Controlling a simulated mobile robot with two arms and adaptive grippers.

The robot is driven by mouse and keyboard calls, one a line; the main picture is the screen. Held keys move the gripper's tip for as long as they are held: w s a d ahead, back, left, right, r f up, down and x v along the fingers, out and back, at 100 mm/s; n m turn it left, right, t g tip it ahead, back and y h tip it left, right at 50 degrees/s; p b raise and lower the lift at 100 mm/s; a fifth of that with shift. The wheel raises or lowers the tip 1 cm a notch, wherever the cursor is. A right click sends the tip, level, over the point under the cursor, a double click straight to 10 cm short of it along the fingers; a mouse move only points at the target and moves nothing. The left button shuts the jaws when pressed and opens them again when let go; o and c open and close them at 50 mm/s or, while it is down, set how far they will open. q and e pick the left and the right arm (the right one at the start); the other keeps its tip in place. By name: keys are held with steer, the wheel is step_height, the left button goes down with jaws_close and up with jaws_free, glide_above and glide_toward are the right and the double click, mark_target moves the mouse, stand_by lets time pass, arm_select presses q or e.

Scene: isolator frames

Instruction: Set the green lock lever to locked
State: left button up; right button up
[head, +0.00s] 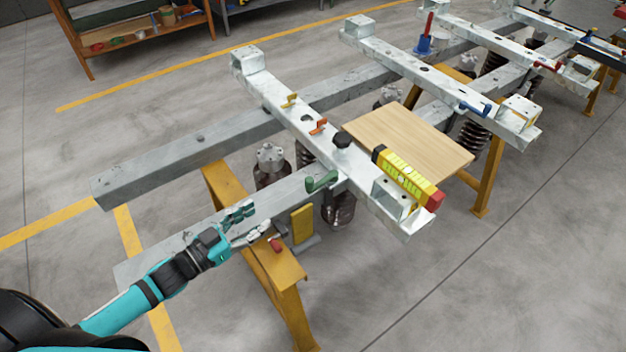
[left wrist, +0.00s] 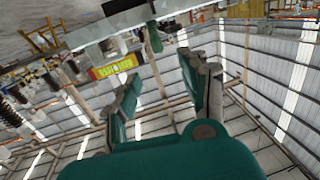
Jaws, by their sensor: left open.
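The green lock lever (head: 321,182) is on the near side of the closest galvanized cross beam (head: 285,112), at its joint with the long grey rail. My left gripper (head: 256,222) is to the lower left of the lever in the head view. Its fingers are spread, empty and apart from the lever. In the left wrist view the green lever (left wrist: 153,38) shows beyond the two fingers (left wrist: 163,88), roughly in line with the gap between them. My right gripper is not in view.
A yellow and red device (head: 408,178) lies on the beam's near end, beside a wooden board (head: 410,140). A black knob (head: 342,139), an orange lever (head: 318,127) and a yellow lever (head: 290,100) are along the beam. A yellow trestle (head: 262,262) stands below my left gripper.

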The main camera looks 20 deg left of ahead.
mark_target(306, 184)
arm_select(q)
steer(key=shift+h, duration=0.5)
steer(key=p+x, duration=0.1)
steer(key=x, duration=1.6)
steer(key=shift+r, duration=0.15)
jaws_close()
steer(key=shift+w+d+f, duration=0.1)
steer(key=shift+w+f, duration=0.05)
steer(key=shift+f, duration=0.05)
